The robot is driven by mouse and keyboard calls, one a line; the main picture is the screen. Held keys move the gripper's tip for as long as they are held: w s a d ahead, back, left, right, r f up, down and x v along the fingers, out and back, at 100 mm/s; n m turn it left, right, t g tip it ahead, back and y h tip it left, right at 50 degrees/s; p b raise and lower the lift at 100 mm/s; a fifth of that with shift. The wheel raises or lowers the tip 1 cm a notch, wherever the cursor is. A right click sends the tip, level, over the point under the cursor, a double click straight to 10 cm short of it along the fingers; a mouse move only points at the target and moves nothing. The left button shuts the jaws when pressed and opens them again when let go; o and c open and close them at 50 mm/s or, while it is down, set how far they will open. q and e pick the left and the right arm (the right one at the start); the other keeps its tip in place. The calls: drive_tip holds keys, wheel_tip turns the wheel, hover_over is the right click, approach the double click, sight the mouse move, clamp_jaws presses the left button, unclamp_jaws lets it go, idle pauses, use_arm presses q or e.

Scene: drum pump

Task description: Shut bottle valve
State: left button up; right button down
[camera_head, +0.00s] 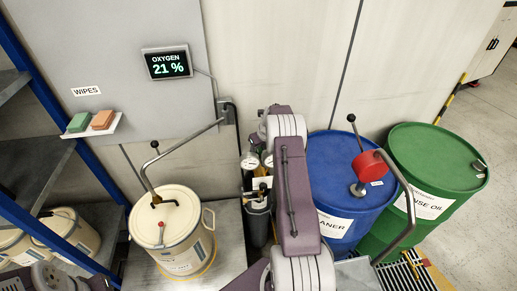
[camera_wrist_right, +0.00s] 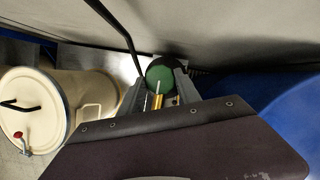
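My right gripper (camera_wrist_right: 159,78) shows in the right wrist view, its two grey fingers apart. Between and beyond them is a rounded green part (camera_wrist_right: 160,73), with a brass-coloured fitting (camera_wrist_right: 157,101) and a thin pale stem in front of it. I cannot tell whether the green part is a valve knob or a bottle top, or whether a finger touches it. In the head view, a dark bottle (camera_head: 257,222) with round gauges (camera_head: 250,162) above it stands beside my right arm, which hides much of that place. My left gripper is not in view.
A cream drum (camera_head: 172,240) with a pump lever stands at left of the bottle. A blue drum (camera_head: 338,178) and a green drum (camera_head: 432,165) stand at right. A wall display (camera_head: 167,63) reads oxygen 21 %. A blue-framed shelf (camera_head: 60,125) edges the left.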

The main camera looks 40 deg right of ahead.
drive_tip(key=shift+d+n+y+b, duration=0.2)
drive_tip(key=shift+n+y, duration=0.35)
drive_tip(key=shift+n, duration=0.95)
drive_tip(key=shift+d+n+y+b, duration=0.15)
drive_tip(key=shift+n+y, duration=0.4)
drive_tip(key=shift+n, duration=0.95)
drive_tip(key=shift+a+r, duration=0.1)
drive_tip(key=c, duration=0.9)
unclamp_jaws()
drive_tip(key=shift+o, duration=0.2)
drive_tip(key=shift+r, duration=0.1)
drive_tip(key=b+v, duration=0.1)
drive_tip(key=v, duration=0.8)
